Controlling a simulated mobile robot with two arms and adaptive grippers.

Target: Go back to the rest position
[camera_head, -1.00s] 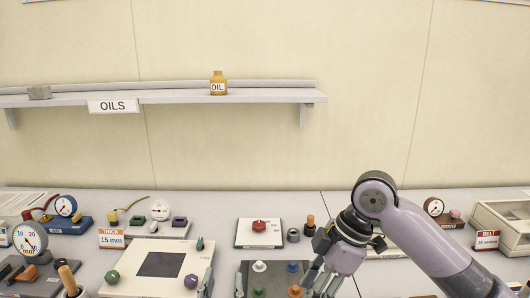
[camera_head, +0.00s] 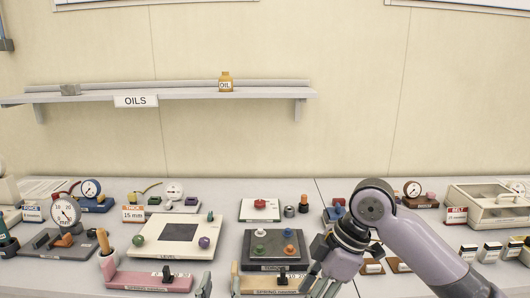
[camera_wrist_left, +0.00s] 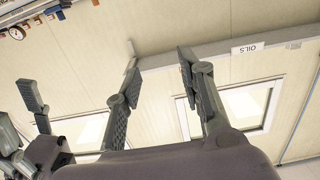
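My left gripper (camera_head: 220,284) shows only by its grey fingertips at the bottom edge of the head view, near the pink and cream stands. In the left wrist view its two fingers (camera_wrist_left: 158,92) are wide apart with nothing between them. My right gripper (camera_head: 322,284) is at the bottom, right of centre, below its bent purple-grey arm. Its dark fingers look spread, and no object shows in them. The lower ends of both grippers are cut off by the frame. The left wrist view faces the wall and the OILS sign (camera_wrist_left: 247,48).
A shelf (camera_head: 190,96) with an oil bottle (camera_head: 226,84) is on the wall. The air above the bench is open.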

